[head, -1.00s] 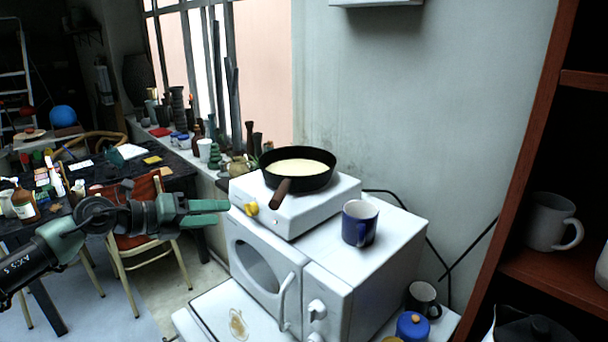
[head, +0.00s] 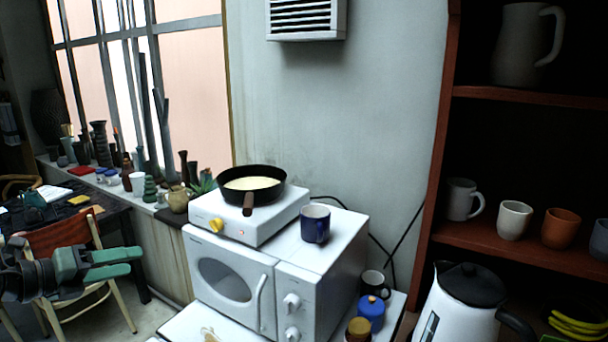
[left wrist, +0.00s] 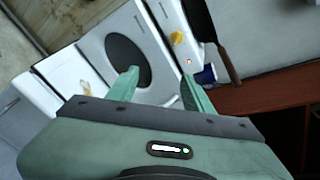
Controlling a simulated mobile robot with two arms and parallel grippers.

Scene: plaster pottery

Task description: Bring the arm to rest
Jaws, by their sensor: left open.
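My left gripper (head: 120,263) is at the lower left of the head view, its green fingers pointing right. It is open and empty, in front of a chair and short of the white microwave (head: 217,290). In the left wrist view its two fingers (left wrist: 157,88) stand apart with nothing between them, and the microwave (left wrist: 92,50) shows beyond. My right gripper is not in view.
A pan (head: 268,193) with pale contents sits on a white hot plate (head: 262,232) on the microwave. A blue mug (head: 315,226) stands beside it. A kettle (head: 455,315) and a red-brown shelf (head: 480,234) are at right. A chair (head: 62,237) is at left.

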